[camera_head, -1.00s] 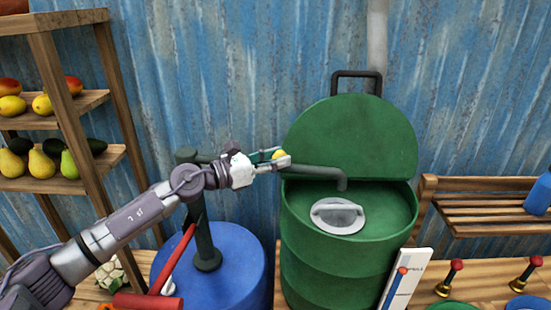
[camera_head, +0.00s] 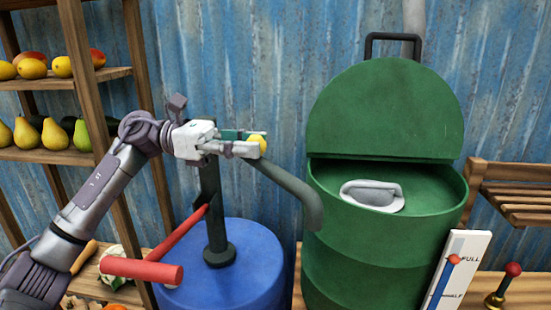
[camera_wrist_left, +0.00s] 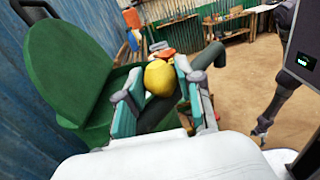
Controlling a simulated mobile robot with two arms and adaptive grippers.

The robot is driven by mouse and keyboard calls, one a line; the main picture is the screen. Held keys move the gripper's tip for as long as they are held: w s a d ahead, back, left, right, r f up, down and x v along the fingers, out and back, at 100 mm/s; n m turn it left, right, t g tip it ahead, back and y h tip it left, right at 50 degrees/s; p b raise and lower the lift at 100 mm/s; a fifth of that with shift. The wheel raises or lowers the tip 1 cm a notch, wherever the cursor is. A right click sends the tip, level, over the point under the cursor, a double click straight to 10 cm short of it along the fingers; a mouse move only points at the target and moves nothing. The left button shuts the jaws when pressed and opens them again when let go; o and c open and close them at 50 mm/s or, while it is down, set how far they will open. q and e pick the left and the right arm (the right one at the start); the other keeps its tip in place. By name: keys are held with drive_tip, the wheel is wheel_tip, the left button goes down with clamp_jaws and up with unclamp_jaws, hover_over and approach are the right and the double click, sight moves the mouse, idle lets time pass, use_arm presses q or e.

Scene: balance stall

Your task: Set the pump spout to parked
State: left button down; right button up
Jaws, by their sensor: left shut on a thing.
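The pump (camera_head: 214,215) stands on a blue drum (camera_head: 240,270), with a red handle (camera_head: 145,270) at its lower left. Its dark spout (camera_head: 290,185) reaches right and toward me, and its bent end hangs in front of the left edge of the green drum (camera_head: 340,245). My left gripper (camera_head: 255,143) is shut on a yellow knob (camera_head: 262,144) on the spout. In the left wrist view the yellow knob (camera_wrist_left: 160,77) sits between the two fingers, with the dark spout (camera_wrist_left: 210,55) behind it.
A level gauge (camera_head: 462,260) stands in front at right. A fruit shelf (camera_head: 100,77) is at left, and a slatted wooden rack (camera_head: 515,190) is at right.

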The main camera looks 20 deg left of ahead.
use_arm(q)
drive_tip(key=s+a+m+g+b, duration=0.1)
drive_tip(key=s+a+m+g, duration=0.2)
drive_tip(key=s+a+g, duration=0.1)
drive_tip(key=shift+s+a+g, duration=0.25)
drive_tip(key=shift+a+g, duration=0.2)
drive_tip(key=shift+g, duration=0.05)
drive_tip(key=c, duration=1.2)
unclamp_jaws()
drive_tip(key=o, duration=0.5)
drive_tip(key=shift+s+a, duration=0.15)
drive_tip(key=shift+a, duration=0.1)
drive_tip(key=shift+c, duration=0.2)
drive_tip(key=shift+d, duration=0.1)
drive_tip(key=v, duration=1.2)
drive_tip(key=shift+r, duration=0.25)
